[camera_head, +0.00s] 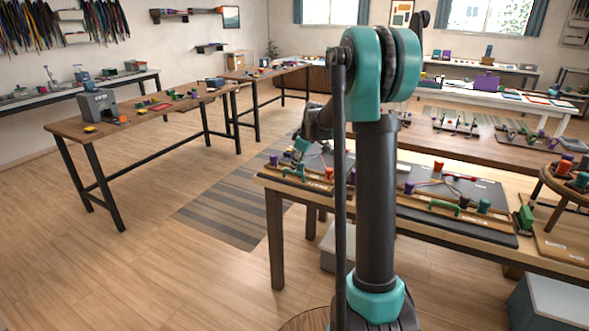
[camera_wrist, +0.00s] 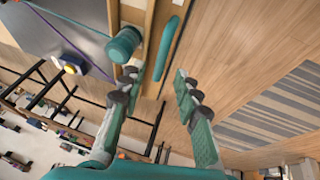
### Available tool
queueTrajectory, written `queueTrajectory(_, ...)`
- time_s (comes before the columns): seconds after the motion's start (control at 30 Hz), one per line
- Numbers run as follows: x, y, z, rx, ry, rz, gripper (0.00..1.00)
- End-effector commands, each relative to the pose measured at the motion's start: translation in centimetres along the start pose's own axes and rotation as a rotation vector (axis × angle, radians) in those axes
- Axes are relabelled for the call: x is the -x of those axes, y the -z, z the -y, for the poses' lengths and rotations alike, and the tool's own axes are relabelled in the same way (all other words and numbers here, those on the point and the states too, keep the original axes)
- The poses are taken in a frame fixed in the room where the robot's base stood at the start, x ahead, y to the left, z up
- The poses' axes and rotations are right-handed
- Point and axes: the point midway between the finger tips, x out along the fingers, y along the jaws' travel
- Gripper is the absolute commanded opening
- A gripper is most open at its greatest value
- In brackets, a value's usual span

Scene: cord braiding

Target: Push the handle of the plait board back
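In the wrist view, a long teal handle (camera_wrist: 168,45) lies along the wooden edge of a plait board (camera_wrist: 140,12). A teal bobbin (camera_wrist: 124,45) stands on the board to its left. My gripper (camera_wrist: 155,76) is open and empty, its two fingers spread with the near end of the handle just beyond the gap between the tips. I see no clear contact. In the head view, the board is at the left end of the worktable, with its teal handle (camera_head: 294,173) at the front edge; my arm partly hides the board.
A second board with a green handle (camera_head: 443,207) lies to the right on the same worktable (camera_head: 275,235). A round stand (camera_head: 570,182) with bobbins is at the far right. Open wooden floor (camera_head: 140,220) lies left of the worktable.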

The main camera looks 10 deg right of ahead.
Motion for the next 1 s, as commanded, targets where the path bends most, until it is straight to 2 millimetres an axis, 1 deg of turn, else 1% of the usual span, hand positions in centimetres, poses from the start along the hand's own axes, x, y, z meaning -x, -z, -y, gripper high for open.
queueTrajectory(0.03,-0.8,0.0,0.0,0.001,0.000,0.000,0.33)
queueTrajectory(0.1,-1.7,0.0,0.0,0.001,0.000,0.000,0.33)
queueTrajectory(0.23,-2.8,0.0,0.0,0.001,0.000,0.000,0.33)
queueTrajectory(0.37,-3.2,0.0,0.0,0.000,0.000,0.000,0.33)
queueTrajectory(0.6,-3.2,0.0,0.0,0.000,0.000,0.000,0.33)
queueTrajectory(0.87,-3.2,0.0,0.0,0.000,0.000,0.000,0.00)
queueTrajectory(1.0,-3.2,0.0,0.0,0.000,0.000,0.000,0.00)
